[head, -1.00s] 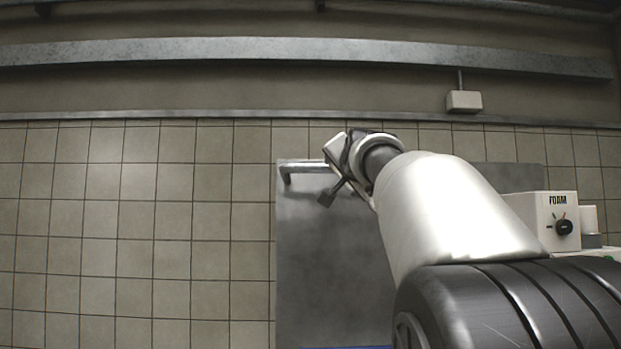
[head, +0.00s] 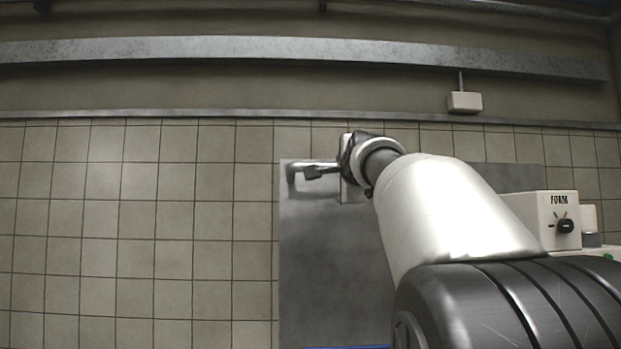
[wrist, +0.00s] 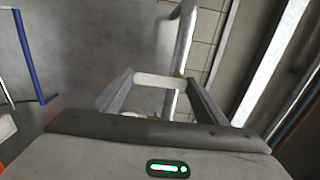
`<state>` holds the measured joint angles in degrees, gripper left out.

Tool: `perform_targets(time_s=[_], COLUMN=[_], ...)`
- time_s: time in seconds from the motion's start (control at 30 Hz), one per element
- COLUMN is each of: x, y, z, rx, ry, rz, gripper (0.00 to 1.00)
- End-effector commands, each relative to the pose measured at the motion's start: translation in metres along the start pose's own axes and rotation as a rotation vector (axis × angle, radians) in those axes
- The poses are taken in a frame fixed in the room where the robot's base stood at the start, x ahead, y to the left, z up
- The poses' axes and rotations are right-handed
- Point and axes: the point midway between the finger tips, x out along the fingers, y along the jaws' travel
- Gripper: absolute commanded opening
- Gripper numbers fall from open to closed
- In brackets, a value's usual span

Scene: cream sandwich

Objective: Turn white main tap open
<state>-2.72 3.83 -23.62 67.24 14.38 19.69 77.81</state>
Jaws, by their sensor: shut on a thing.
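The white main tap shows in the wrist view as a short white handle (wrist: 154,81) lying crosswise beside a grey pipe (wrist: 184,45). My gripper (wrist: 160,85) has a finger at each end of this handle and is shut on it. In the head view my gripper (head: 318,172) points left, roughly level, close to the bent end of the grey pipe (head: 291,176). The handle cannot be made out in the head view. The part of the tap below the handle is mostly hidden by my gripper.
A grey metal panel (head: 330,270) stands against the tiled wall (head: 140,220). A cream box marked FOAM (head: 545,205) with a black knob is at the right. A blue pipe (wrist: 29,58) is at the left of the wrist view. A grey rail (head: 250,50) runs above.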

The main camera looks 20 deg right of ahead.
Motion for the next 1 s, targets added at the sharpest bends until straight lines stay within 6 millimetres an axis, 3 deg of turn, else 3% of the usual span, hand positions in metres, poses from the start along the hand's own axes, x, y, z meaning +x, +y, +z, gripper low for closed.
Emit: perform_targets(time_s=[0.5,0.53,0.6,0.63,1.0], x=[0.0,0.0,0.0,0.0,-0.005], y=[0.0005,0.0005,0.0005,0.0005,0.0005], z=[0.0,0.0,0.0,0.0,0.0], rx=[0.023,0.023,0.022,0.022,0.02], ry=[-0.001,-0.001,-0.001,-0.001,-0.001], rz=[0.001,0.001,0.001,0.001,0.0], gripper=[0.27,0.7,0.82,0.86,0.86])
